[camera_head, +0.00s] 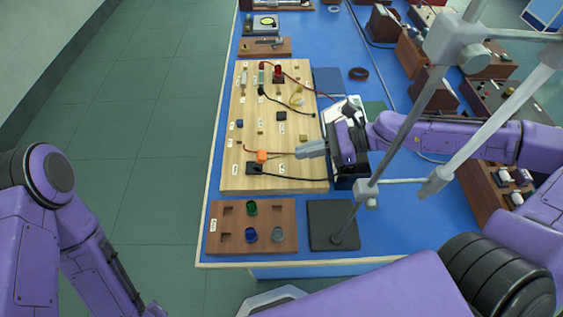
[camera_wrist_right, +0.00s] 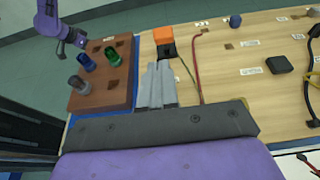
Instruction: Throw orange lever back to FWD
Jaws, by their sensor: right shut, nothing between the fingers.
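The orange lever (camera_head: 262,156) stands on a black base (camera_head: 254,168) near the front of the wooden board. The FWD marking is too small to read. My left arm is at the lower left; its gripper's jaws are not clear.
The wooden board (camera_head: 233,142) carries wires, sockets and small labels. A brown rack (camera_head: 288,244) with green, blue and grey knobs lies in front of it. A black stand base (camera_head: 320,236) and a metal rod (camera_head: 391,130) stand at the right. Blue bench surface (camera_head: 222,81) shows around them.

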